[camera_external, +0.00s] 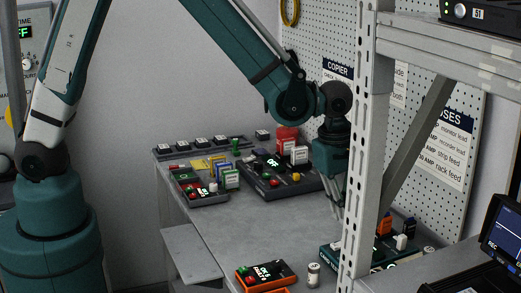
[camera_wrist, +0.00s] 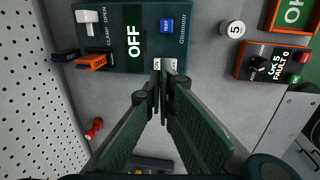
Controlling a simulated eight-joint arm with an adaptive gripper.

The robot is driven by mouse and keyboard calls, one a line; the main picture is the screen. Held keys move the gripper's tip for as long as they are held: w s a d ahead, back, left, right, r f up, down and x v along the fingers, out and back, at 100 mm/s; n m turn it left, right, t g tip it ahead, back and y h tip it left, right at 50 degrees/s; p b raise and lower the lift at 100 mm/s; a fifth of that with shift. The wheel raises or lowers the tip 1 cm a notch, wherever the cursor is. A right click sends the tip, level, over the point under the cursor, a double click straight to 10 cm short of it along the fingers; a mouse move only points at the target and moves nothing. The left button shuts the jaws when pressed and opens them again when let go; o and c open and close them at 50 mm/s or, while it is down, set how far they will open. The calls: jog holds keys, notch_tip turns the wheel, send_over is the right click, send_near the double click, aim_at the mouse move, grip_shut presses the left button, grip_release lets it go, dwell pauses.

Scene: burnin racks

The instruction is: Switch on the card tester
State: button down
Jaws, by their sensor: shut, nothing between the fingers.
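A dark teal unit (camera_wrist: 205,38) with a vertical display reading OFF, a blue TEST button (camera_wrist: 167,25) and a white lever (camera_wrist: 88,16) marked CLAMP OPEN fills the top of the wrist view; it looks like the card tester. Two small white parts (camera_wrist: 172,64) sit at its near edge. My gripper (camera_wrist: 161,78) is shut and empty, its tips beside or over these white parts; I cannot tell if they touch. In the external view the unit (camera_external: 328,255) is partly hidden behind the rack post, and my gripper (camera_external: 339,212) points down above it.
An orange box (camera_external: 265,276) reading OK 5 FAULT 0 and a white cylinder (camera_external: 313,274) marked 5 in the wrist view stand left of the unit. Orange and black blocks (camera_wrist: 92,62) lie beside it. The grey rack post (camera_external: 362,150) stands in front. Other panels fill the bench's far end.

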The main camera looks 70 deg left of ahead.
jog(key=shift+w+f, duration=0.2)
jog(key=shift+f, duration=1.35)
jog(key=shift+w+f, duration=0.2)
jog(key=shift+f, duration=1.3)
jog(key=shift+w+f+g+b, duration=0.3)
jog(key=shift+f+g+b, duration=0.2)
jog(key=shift+b, duration=0.25)
jog(key=shift+s+r, duration=0.1)
jog(key=shift+r, duration=0.05)
jog(key=shift+s, duration=0.25)
jog(key=shift+s, duration=0.55)
jog(key=shift+r, duration=0.15)
